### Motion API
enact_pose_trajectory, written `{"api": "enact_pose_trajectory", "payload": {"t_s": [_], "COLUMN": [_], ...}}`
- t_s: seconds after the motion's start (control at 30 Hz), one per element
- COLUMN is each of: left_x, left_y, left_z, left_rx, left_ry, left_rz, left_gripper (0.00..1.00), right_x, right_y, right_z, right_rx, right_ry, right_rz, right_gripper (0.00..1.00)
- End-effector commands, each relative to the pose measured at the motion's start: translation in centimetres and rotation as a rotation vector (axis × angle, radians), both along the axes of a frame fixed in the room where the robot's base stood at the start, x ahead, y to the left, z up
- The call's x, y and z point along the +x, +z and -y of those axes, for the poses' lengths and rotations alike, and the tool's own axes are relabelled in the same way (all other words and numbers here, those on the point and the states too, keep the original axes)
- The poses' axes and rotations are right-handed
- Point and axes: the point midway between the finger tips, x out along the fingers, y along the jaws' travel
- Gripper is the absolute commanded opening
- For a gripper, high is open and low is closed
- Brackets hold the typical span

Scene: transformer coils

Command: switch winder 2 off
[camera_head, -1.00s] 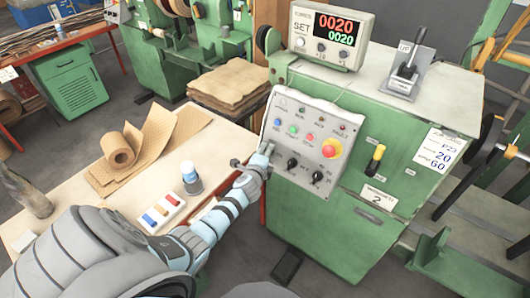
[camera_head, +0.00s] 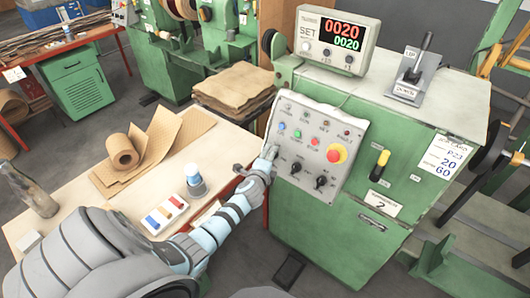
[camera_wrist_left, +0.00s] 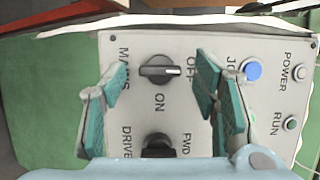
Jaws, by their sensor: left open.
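Winder 2 (camera_head: 340,238) is a green machine with a "2" plate on its front. Its tilted grey control panel (camera_head: 349,155) carries the black MAINS knob (camera_head: 296,167), also in the left wrist view (camera_wrist_left: 158,70), and the DRIVE knob (camera_head: 321,182). The MAINS knob's white mark points right in the wrist view, towards the partly hidden OFF lettering; ON is printed below the knob there. My left gripper (camera_head: 270,153) is at the panel's left edge. In the wrist view its open fingers (camera_wrist_left: 160,82) stand either side of the MAINS knob, with gaps. My right gripper is not in view.
The panel also has a red emergency button (camera_head: 337,153) and small coloured buttons. The counter display (camera_head: 338,37) is lit, reading 0020 twice. A lever (camera_head: 419,62) stands on top.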

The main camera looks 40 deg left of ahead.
Motion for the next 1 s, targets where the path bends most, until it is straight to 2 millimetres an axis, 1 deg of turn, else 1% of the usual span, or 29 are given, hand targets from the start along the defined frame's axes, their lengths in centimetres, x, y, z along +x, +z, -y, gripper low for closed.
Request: {"api": "enact_pose_trajectory", "payload": {"t_s": [0.07, 0.3, 0.43, 0.57, 1.0], "left_x": [-1.3, -6.9, -8.9, -9.5, -9.4], "left_y": [0.4, 2.7, 3.5, 3.8, 3.8], "left_z": [0.6, 3.1, 4.0, 4.3, 4.3], "left_rx": [0.0, -0.003, -0.002, -0.002, -0.001], "left_ry": [-0.002, -0.002, -0.002, 0.0, -0.001], "left_rz": [0.001, -0.004, -0.003, -0.004, -0.002], "left_gripper": [0.55, 0.55, 0.55, 0.55, 0.55], "right_x": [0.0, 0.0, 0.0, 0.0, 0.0], "right_y": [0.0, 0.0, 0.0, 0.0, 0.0], "right_z": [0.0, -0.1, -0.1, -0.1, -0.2], "right_rx": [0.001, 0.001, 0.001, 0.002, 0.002], "right_ry": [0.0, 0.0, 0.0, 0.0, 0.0], "right_rz": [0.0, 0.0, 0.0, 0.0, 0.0], "right_gripper": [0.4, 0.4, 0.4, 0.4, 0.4]}}
